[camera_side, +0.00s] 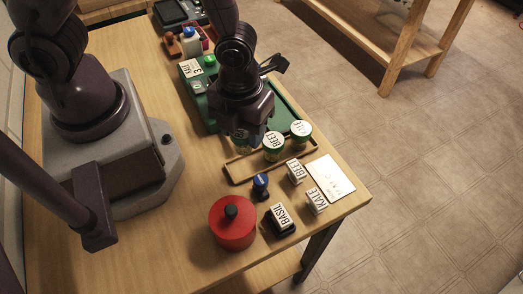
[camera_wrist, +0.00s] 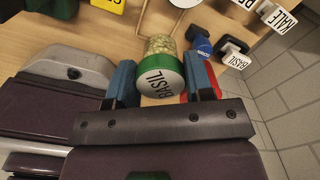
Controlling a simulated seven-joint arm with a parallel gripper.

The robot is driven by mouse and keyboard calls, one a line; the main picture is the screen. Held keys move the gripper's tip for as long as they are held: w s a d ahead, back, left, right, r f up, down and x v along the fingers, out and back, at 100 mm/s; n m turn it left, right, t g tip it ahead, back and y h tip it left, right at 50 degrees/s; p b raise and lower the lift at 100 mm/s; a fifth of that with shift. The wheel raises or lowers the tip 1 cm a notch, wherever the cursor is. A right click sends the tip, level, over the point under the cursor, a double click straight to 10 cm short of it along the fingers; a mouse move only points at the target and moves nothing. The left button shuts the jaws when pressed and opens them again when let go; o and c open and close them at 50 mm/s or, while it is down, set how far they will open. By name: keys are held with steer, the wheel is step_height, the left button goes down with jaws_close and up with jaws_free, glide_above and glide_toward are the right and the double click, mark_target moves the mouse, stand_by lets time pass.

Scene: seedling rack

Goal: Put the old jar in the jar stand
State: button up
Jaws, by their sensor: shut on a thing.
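My gripper (camera_side: 252,135) is shut on a jar, which shows in the wrist view as a jar with a green lid and a white top label reading BASIL (camera_wrist: 160,78). The fingers (camera_wrist: 160,84) are on either side of its lid. In the side view this jar is mostly hidden under my gripper. The long wooden jar stand (camera_side: 240,174) lies just in front of my gripper. Two jars with green and white tops, one marked BEET (camera_side: 273,142) and another jar (camera_side: 300,130), stand at its right part. I cannot tell whether the held jar touches the stand.
A red lidded pot (camera_side: 232,225) and a blue-topped stamp (camera_side: 261,184) stand in front. Stamps marked BASIL (camera_side: 280,222), KALE (camera_side: 315,202) and BEET (camera_side: 295,172) and a white card (camera_side: 331,178) are near the table's right edge. A green tray (camera_side: 287,108) lies behind.

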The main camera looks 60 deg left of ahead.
steer(key=shift+f, duration=3.3)
steer(key=shift+f, duration=0.2)
steer(key=o, duration=1)
steer(key=shift+o, duration=0.2)
steer(key=shift+r, duration=0.1)
step_height(320, 180, up, 12)
steer(key=shift+r, duration=0.2)
